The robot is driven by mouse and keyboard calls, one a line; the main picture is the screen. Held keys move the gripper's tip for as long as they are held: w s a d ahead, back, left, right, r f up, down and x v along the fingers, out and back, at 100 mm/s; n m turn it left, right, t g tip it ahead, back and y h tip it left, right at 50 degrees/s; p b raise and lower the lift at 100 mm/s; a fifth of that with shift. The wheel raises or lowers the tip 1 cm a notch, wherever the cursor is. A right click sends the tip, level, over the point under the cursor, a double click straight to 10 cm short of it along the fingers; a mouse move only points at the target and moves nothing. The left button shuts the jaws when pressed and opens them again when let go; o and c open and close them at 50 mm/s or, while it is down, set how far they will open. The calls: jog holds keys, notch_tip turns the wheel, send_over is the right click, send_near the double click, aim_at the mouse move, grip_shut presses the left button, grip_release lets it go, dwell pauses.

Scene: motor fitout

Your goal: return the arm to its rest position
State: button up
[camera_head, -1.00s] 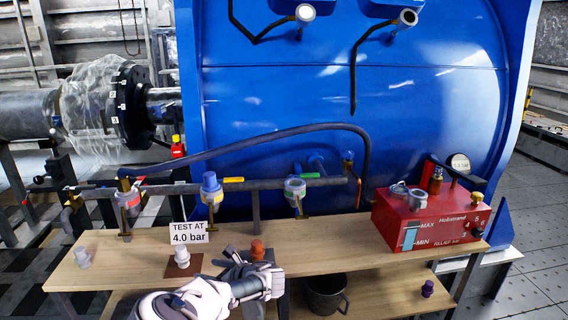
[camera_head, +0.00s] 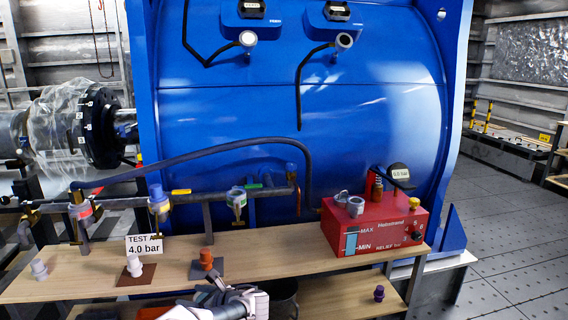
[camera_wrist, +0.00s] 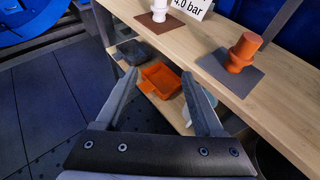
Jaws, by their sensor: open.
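My gripper (camera_head: 215,292) is low in front of the wooden bench (camera_head: 310,263) in the head view, its arm entering from the bottom edge. In the wrist view my gripper (camera_wrist: 162,92) has its two fingers spread apart with nothing between them. Beyond the fingers an orange tray (camera_wrist: 160,80) shows on the lower shelf. The bench top (camera_wrist: 285,105) runs along the right of the wrist view, apart from the fingers.
A purple plug (camera_head: 379,293) is on the lower shelf. The blue motor (camera_head: 300,110) stands behind; open floor (camera_head: 505,250) is at right.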

jog(key=w+d+r+m+t+h, duration=0.3)
jog(key=w+d+r+m, duration=0.15)
jog(key=d+m, duration=0.25)
jog(key=w+d+r+m+t+h, duration=0.2)
jog(key=w+d+r+m+t, duration=0.15)
jog(key=d+r+m, duration=0.35)
jog(key=s+d+r+m+g+h, duration=0.1)
jog(key=s+d+r+m+h, duration=0.15)
jog(key=d+m, duration=0.6)
jog(key=s+d+r+m+g+h, duration=0.1)
jog(key=s+d+r+m+h, duration=0.2)
jog(key=d+m, duration=0.5)
jog(key=s+d+r+m+g, duration=0.1)
jog(key=s+d+r+m, duration=0.3)
jog(key=s, duration=0.3)
jog(key=s+d+r+m+g, duration=0.2)
jog(key=s+d+r+m, duration=0.1)
jog(key=s+m, duration=0.3)
jog(key=s+d+r+m+g+h, duration=0.2)
jog(key=s+m, duration=0.5)
jog(key=s, duration=1.5)
notch_tip(320, 180, up, 15)
jog(key=a+p, duration=0.1)
jog(key=p, duration=1.4)
jog(key=shift+g+y, duration=0.35)
jog(key=shift+f, duration=0.1)
